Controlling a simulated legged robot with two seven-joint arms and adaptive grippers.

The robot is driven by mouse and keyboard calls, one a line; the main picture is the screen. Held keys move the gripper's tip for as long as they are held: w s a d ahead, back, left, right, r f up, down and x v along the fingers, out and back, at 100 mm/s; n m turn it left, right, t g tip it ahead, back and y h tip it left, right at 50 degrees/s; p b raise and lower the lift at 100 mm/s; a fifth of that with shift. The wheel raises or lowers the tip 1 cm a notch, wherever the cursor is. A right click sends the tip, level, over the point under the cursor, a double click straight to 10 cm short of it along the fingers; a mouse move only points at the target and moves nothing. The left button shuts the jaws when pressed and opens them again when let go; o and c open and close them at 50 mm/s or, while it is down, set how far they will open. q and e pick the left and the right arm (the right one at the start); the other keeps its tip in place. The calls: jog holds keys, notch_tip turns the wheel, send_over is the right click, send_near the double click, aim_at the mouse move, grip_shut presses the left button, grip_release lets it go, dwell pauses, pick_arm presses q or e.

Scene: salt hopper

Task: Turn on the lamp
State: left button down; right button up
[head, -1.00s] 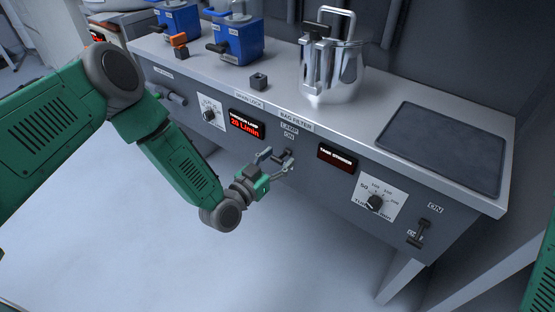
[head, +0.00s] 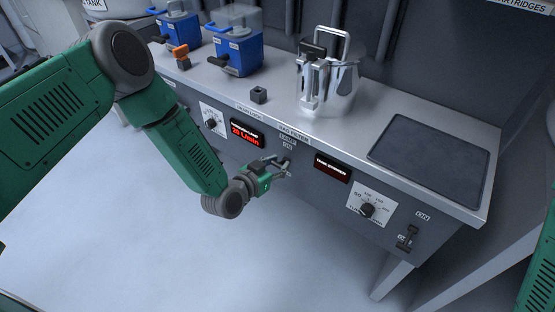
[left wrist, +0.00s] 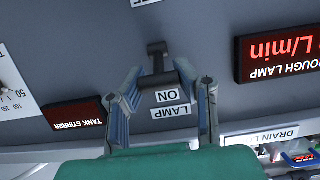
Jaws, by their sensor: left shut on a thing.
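The lamp switch (left wrist: 157,62) is a dark lever on the grey panel front, under the LAMP and ON labels (head: 287,143). In the left wrist view the picture is upside down, and the LAMP label (left wrist: 171,112) and ON label (left wrist: 167,96) lie below the lever. My left gripper (head: 286,171) is at the switch in the head view, its fingers partly hiding it. In the left wrist view my left gripper (left wrist: 158,70) has one finger on each side of the lever and is shut on it. My right gripper is out of view.
A red flow display (head: 247,132) and a TANK STIRRER display (head: 332,168) flank the switch. A dial (head: 367,210) and another lever (head: 408,238) are further right. A metal pot (head: 340,85) and blue units (head: 235,50) stand on top. The floor in front is clear.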

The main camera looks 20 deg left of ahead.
pick_arm(q)
jog(key=c, duration=1.2)
grip_release()
jog(key=shift+o, duration=0.2)
jog(key=v, duration=1.2)
jog(key=shift+w, duration=0.1)
